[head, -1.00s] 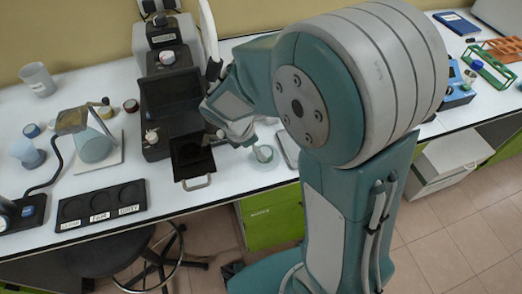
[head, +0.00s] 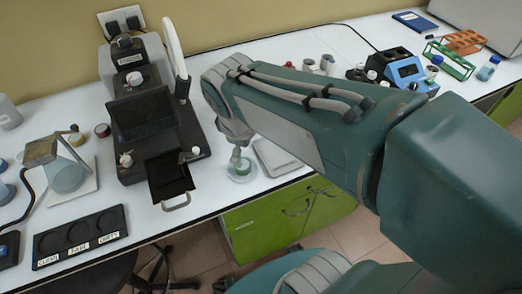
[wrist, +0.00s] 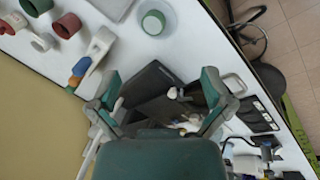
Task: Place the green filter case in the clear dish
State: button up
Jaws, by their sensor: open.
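The green filter case (wrist: 153,23) is a short green ring with a pale middle. It sits inside the round clear dish (wrist: 170,31) near the top edge of the wrist view. In the head view the case (head: 244,166) and dish (head: 241,177) are on the white bench near its front edge, partly behind my gripper's end. My gripper (wrist: 161,83) is open, with its fingers spread wide and nothing between them. In the wrist view the dish and case lie beyond the fingertips, apart from them.
A dark microscope-like instrument (head: 140,120) with an extended tray (head: 170,180) stands left of the dish. A flat grey plate (head: 275,157) lies close on the right. A black labelled tray (head: 79,236) is at the front left. A blue device (head: 408,75) and tube racks stand far right.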

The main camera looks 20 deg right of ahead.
jog(key=s+d+r+m+t+y, duration=0.1)
jog(key=s+r+m+t, duration=0.2)
jog(key=s+m, duration=0.3)
jog(key=shift+s+m+y, duration=0.2)
jog(key=shift+m+y, duration=0.1)
jog(key=shift+m, duration=1.2)
